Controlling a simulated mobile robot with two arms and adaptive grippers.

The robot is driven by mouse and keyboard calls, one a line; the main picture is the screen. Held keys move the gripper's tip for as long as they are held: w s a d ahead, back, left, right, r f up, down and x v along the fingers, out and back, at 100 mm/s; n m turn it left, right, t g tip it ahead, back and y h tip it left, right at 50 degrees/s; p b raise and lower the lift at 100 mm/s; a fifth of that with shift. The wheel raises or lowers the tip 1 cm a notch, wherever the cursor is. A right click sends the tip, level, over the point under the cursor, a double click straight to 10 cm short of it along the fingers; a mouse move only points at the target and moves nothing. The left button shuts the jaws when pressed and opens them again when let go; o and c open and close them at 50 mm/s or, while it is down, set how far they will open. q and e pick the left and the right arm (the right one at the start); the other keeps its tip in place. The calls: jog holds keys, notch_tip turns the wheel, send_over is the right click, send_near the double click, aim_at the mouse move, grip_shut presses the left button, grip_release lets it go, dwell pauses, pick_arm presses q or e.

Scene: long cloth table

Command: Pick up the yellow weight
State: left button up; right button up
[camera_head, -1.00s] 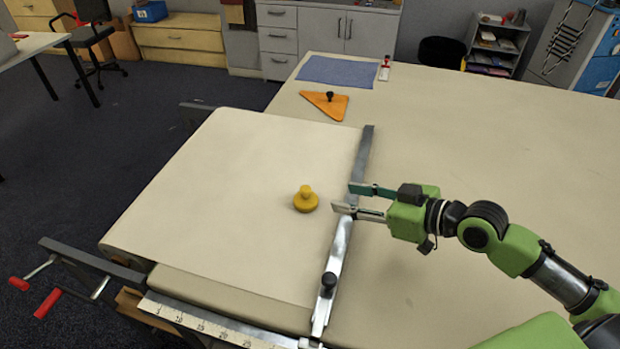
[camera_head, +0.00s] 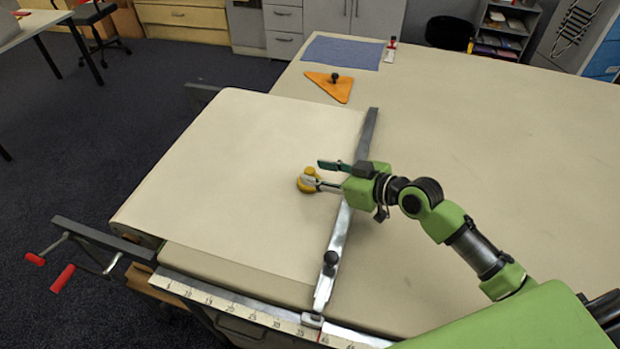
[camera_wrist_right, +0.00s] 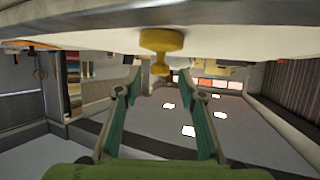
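The yellow weight (camera_head: 307,184) stands on the cream cloth at the left part of the table. It has a round base and a knob on top. My right gripper (camera_head: 326,174) is at its right side, open, with one finger in front of part of the weight in the head view. In the right wrist view the two fingers (camera_wrist_right: 165,85) are spread wide. The weight (camera_wrist_right: 161,42) shows upside down there, ahead of the fingertips and between their lines. I cannot tell whether a finger touches it. My left gripper is not in view.
A metal straightedge (camera_head: 345,220) with a black knob crosses the table under my right gripper. A ruler (camera_head: 240,309) runs along the near edge. An orange triangle (camera_head: 328,84), a blue cloth (camera_head: 342,52) and a small red-and-white item (camera_head: 390,48) lie farther back. The table's right side is clear.

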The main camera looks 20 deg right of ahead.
aim_at(309, 169)
jog(key=x, duration=0.3)
jog(key=shift+w+a+f, duration=0.1)
jog(key=shift+w, duration=0.1)
grip_shut()
jog(key=shift+r, duration=0.25)
